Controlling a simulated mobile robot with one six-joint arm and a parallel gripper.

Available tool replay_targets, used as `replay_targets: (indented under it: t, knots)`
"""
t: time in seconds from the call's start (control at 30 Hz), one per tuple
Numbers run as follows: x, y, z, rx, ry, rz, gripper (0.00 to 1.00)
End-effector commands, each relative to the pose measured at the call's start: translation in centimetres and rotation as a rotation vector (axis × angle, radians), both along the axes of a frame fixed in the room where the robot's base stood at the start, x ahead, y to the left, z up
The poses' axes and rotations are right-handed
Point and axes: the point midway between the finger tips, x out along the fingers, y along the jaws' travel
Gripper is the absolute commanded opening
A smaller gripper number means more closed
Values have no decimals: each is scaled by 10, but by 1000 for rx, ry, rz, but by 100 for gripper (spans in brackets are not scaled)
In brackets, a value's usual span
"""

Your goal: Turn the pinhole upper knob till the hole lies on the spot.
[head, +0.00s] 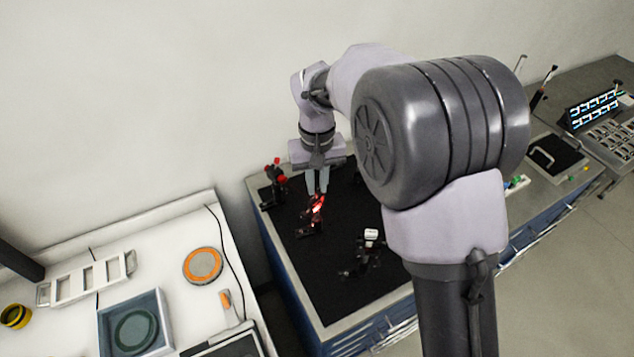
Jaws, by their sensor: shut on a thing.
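My gripper (317,190) points down over the black breadboard (338,290). Its fingers are shut at the top of a small dark mount lit red, which I take for the pinhole mount (311,228). The fingers hide the pinhole upper knob between them. A bright red glow shows on the mount just below the fingertips. The hole and the spot are too small to tell apart in the head view, so I cannot tell how they lie to each other.
A mount with red knobs (275,176) stands left of my gripper at the back edge. Another dark mount with a white top (370,237) stands in front, to the right. The front left of the breadboard is clear. A white bench (185,222) with trays lies to the left.

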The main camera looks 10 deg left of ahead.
Motion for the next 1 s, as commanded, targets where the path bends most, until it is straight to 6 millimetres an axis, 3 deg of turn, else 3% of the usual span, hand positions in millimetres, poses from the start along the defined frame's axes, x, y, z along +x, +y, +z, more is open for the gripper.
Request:
replay_targets:
  t: [1.0]
  knots:
    - [1,0,0,3,-3,-962,0]
